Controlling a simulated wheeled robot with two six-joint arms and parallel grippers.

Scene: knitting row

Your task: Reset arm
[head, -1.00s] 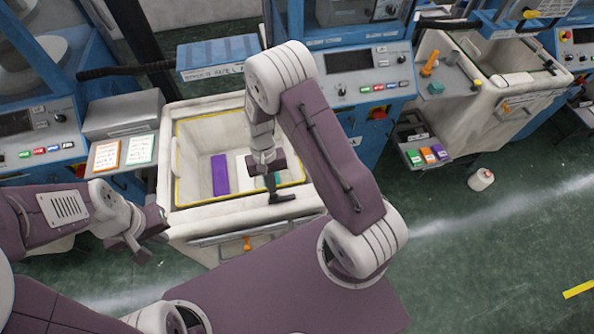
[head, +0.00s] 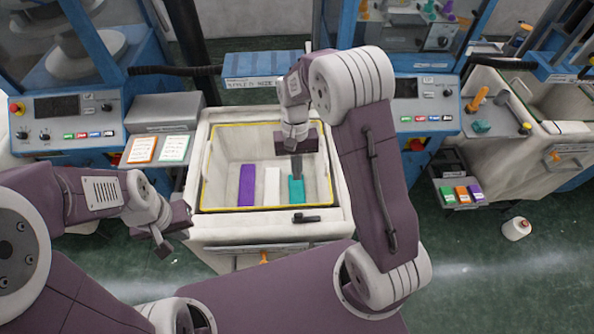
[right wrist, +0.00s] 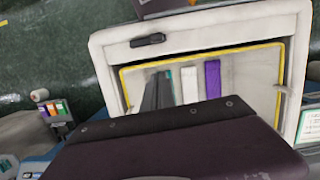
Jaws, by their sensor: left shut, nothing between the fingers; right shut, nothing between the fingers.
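My right arm reaches over the white bin (head: 200,180) with the yellow-lined rim. My right gripper (head: 297,170) is shut and empty, pointing down over the bin's right part in the head view. In the right wrist view its dark fingers (right wrist: 157,92) lie together in front of the bin's inside. My left gripper (head: 166,246) is shut and empty, low and to the left of the bin's front. A purple strip (head: 246,186), a white strip (head: 272,187) and a teal strip (head: 296,192) are in the bin; the right fingertips overlap the teal one in the picture.
A small black handle (head: 300,218) sits on the bin's front edge. Blue machines with panels (head: 75,112) stand behind. A small rack (head: 462,193) with coloured items and a white container (head: 516,229) are at the right. The green floor is open at the lower right.

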